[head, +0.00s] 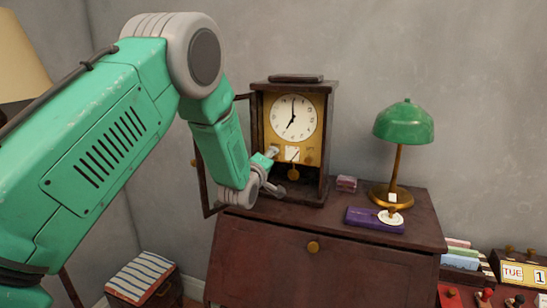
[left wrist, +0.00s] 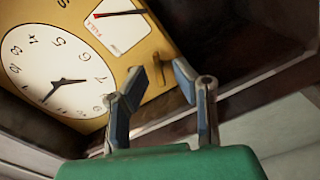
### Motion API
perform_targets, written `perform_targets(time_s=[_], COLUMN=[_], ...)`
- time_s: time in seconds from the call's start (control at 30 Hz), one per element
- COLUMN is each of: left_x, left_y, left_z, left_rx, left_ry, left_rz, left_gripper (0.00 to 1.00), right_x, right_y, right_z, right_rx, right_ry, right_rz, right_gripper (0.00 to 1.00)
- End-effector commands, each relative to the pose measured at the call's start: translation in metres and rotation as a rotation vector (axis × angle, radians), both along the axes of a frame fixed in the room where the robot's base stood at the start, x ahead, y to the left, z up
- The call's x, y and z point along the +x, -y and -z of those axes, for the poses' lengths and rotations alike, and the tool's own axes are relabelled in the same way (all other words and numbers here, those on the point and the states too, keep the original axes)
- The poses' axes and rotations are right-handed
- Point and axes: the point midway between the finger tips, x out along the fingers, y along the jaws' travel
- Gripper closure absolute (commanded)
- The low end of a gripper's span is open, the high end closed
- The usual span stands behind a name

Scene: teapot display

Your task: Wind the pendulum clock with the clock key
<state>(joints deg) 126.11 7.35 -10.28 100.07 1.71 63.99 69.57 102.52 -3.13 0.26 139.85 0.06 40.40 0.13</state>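The pendulum clock (head: 326,140) stands on the dark red cabinet, with a white dial, brass front plate and round pendulum bob (head: 293,174). Its door (head: 203,175) hangs open to the left. My left gripper (head: 275,170) is at the lower left of the clock's open front. In the left wrist view its two fingers (left wrist: 160,77) are apart, close to the brass plate (left wrist: 130,50). A small brass piece (left wrist: 157,70) shows between and beyond the fingertips; I cannot tell whether it is the clock key or a part of the clock. My right gripper is not in view.
A green lamp (head: 403,125) stands right of the clock on the cabinet (head: 285,245). A gauge marked FULL (left wrist: 118,25) is on the clock plate.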

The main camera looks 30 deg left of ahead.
Motion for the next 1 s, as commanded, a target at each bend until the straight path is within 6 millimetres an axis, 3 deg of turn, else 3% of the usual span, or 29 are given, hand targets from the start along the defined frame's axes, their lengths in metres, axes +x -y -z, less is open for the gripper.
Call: perform_targets(time_s=[0.07, 0.53, 1.0], left_x=[0.000, 0.000, 0.000], left_y=[0.000, 0.001, 0.003], left_z=[0.000, 0.000, -0.001], left_rx=[0.000, 0.053, 0.412], left_ry=[0.000, -0.013, -0.099], left_rz=[0.000, 0.000, 0.001], left_gripper=[1.00, 1.00, 1.00], right_x=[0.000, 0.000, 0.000], right_y=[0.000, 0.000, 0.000], right_z=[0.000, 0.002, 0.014], right_rx=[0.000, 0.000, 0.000], right_ry=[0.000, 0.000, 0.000], right_rz=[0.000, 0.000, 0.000], right_gripper=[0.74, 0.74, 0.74])
